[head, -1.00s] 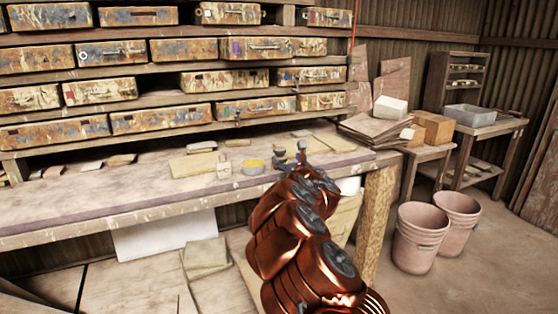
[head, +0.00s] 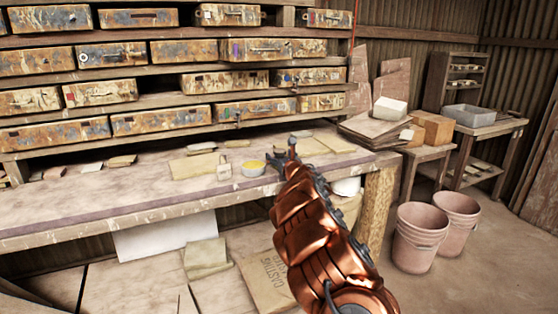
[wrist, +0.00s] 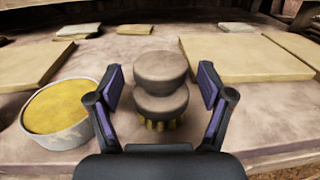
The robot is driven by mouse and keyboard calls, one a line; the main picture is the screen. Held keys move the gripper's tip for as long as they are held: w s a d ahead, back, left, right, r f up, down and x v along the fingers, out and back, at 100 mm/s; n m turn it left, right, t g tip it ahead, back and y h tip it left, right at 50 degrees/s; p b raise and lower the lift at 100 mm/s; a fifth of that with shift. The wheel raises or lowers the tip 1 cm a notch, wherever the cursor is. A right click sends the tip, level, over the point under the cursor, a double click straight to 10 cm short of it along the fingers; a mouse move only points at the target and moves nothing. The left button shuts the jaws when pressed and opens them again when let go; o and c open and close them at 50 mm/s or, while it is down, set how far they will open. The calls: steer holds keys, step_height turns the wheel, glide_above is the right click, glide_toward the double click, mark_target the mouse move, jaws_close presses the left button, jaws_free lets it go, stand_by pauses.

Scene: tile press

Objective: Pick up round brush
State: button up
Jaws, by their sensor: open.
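The round brush (wrist: 160,104) stands upright on the workbench in the wrist view. It has a stacked, rounded grey-brown handle, with yellowish bristles at its bottom. My gripper (wrist: 161,80) is open, with one finger to the left and one to the right of the brush. There are gaps between both fingers and the handle. In the head view my gripper (head: 283,156) is low over the bench, right of the small tub. I cannot make out the brush clearly there, as the gripper and arm cover that spot.
A round tub (wrist: 58,112) of yellow material stands close to my left finger; it also shows in the head view (head: 252,168). Flat tiles (wrist: 245,60) lie behind and to the right. Shelves of worn cases (head: 160,120) rise behind the bench (head: 110,200).

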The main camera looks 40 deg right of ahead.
mark_target(278, 153)
steer(key=c, duration=1.3)
steer(key=shift+r, duration=0.15)
step_height(278, 153, up, 4)
steer(key=shift+f, duration=0.2)
steer(key=shift+s+a+f+b, duration=0.15)
steer(key=shift+s+a, duration=0.15)
steer(key=shift+a, duration=0.15)
steer(key=shift+s+a+r+b, duration=0.15)
steer(key=shift+s+a, duration=0.1)
steer(key=shift+a, duration=0.2)
steer(key=shift+s+a, duration=0.25)
steer(key=shift+a, duration=0.05)
jaws_close()
steer(key=s+a+r+b, duration=0.1)
steer(key=s+a, duration=0.6)
steer(key=a, duration=0.3)
steer(key=shift+s+a+r+b, duration=0.15)
steer(key=shift+s+a+b, duration=0.15)
steer(key=shift+a, duration=0.1)
